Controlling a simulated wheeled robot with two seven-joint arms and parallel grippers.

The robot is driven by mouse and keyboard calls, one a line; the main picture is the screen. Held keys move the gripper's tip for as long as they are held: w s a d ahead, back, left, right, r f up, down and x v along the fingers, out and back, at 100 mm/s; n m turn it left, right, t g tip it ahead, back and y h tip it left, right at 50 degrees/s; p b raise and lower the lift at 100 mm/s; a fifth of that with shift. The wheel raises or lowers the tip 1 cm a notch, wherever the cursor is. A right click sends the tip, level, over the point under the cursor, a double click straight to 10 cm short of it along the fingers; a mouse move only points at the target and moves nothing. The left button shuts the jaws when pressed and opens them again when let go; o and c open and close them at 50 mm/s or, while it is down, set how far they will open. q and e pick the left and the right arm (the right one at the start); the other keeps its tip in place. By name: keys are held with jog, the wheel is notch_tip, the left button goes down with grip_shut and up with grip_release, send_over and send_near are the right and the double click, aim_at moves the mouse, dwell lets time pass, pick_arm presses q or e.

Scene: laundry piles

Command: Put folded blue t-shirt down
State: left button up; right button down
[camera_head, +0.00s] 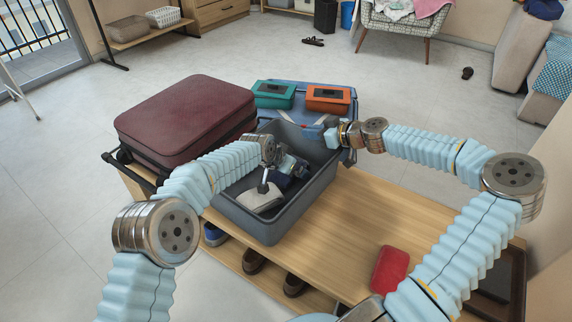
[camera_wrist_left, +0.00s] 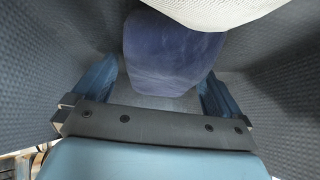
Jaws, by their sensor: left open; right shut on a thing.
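The folded dark blue t-shirt (camera_head: 281,181) lies in the grey bin (camera_head: 272,232), next to a folded off-white cloth (camera_head: 262,198). My left gripper (camera_head: 284,172) is down inside the bin at the t-shirt. In the left wrist view, the left gripper (camera_wrist_left: 158,90) is open, with its fingers apart on either side of the blue t-shirt (camera_wrist_left: 172,55). The off-white cloth (camera_wrist_left: 215,8) shows at the top of that view. My right gripper (camera_head: 333,138) is shut at the bin's far right rim and appears to grip it. The left arm partly hides the bin's contents.
A maroon suitcase (camera_head: 188,118) stands left of the bin. Behind are a green case (camera_head: 273,95) and an orange case (camera_head: 328,98) on a blue suitcase (camera_head: 308,119). A red pouch (camera_head: 390,268) lies on the wooden bench (camera_head: 350,215), whose middle is clear.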

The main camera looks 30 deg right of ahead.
pick_arm(q)
jog(key=v, duration=1.2)
pick_arm(e)
jog(key=c, duration=1.1)
grip_release()
